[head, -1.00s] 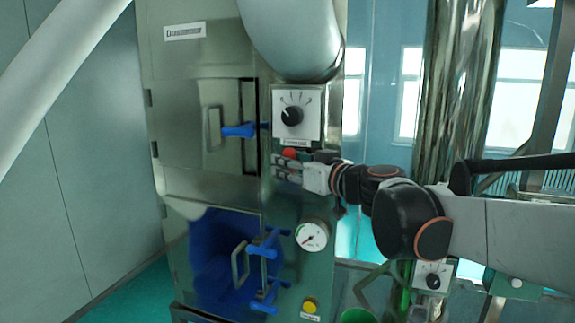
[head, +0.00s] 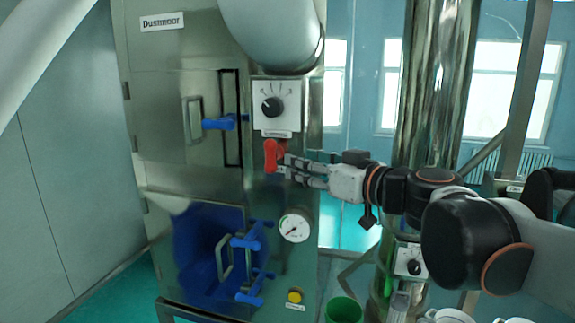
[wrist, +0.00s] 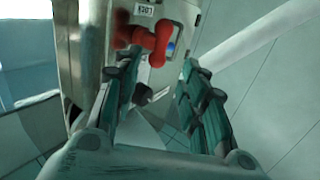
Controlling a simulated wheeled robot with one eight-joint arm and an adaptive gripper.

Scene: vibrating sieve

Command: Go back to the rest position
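My gripper (head: 283,167) is in front of the steel machine's right-hand panel, beside a red handle (head: 270,155) below the dial. In the wrist view my gripper (wrist: 160,75) is open, with its two green-padded fingers apart and nothing held between them. The red handle (wrist: 142,38) lies beyond the fingertips there, nearer the left finger. I cannot tell whether a fingertip touches it. My arm reaches in from the right of the head view.
The machine has a dial (head: 271,106), blue door latches (head: 220,123), a gauge (head: 294,226) and a yellow button (head: 295,296). A shiny steel column (head: 436,105) stands behind my arm. A green container (head: 343,309) is low down. Floor at lower left is clear.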

